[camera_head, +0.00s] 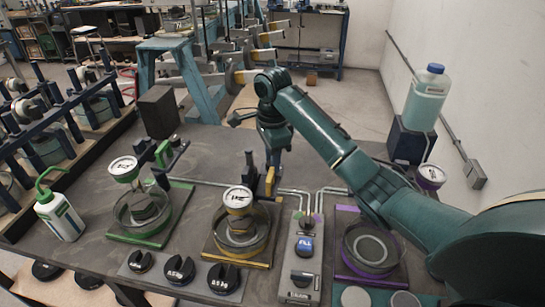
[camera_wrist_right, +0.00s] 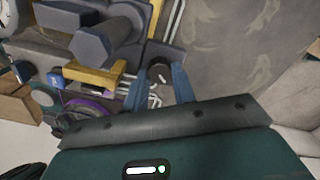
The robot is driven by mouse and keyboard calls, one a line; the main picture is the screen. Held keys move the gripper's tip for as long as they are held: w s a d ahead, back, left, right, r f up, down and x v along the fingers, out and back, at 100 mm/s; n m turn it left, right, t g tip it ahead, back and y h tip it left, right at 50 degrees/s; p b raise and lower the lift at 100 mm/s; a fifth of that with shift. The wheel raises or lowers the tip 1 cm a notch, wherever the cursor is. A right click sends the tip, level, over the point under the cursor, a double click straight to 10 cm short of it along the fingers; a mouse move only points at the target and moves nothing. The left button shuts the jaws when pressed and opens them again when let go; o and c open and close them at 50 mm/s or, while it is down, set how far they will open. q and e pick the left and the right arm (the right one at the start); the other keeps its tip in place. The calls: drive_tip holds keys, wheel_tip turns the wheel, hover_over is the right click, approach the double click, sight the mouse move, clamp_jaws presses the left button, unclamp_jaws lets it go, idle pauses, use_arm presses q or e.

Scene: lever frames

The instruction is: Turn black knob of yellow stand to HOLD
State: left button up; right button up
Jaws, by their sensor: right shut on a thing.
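The yellow stand (camera_head: 240,249) holds a round glass dish with a white-faced dial (camera_head: 238,197) above it. A yellow upright (camera_head: 270,183) with a dark lever post (camera_head: 250,163) stands at its back right; yellow parts also show in the wrist view (camera_wrist_right: 95,78). My right gripper (camera_head: 273,165) reaches down behind that upright. In the wrist view its two blue-grey fingers (camera_wrist_right: 160,82) stand on either side of a dark round knob (camera_wrist_right: 158,72) and are shut on it. The knob's markings cannot be read, and in the head view my gripper hides it. My left gripper is not in view.
A green stand (camera_head: 150,228) is to the left and a purple stand (camera_head: 347,262) to the right. A grey box with a blue knob (camera_head: 305,243) lies between yellow and purple. Thin pipes (camera_head: 215,184) run behind the stands.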

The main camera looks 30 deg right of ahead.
drive_tip(key=m, duration=0.6)
drive_tip(key=shift+m, duration=0.3)
idle(0.4)
drive_tip(key=o, duration=1)
drive_tip(key=shift+r, duration=0.1)
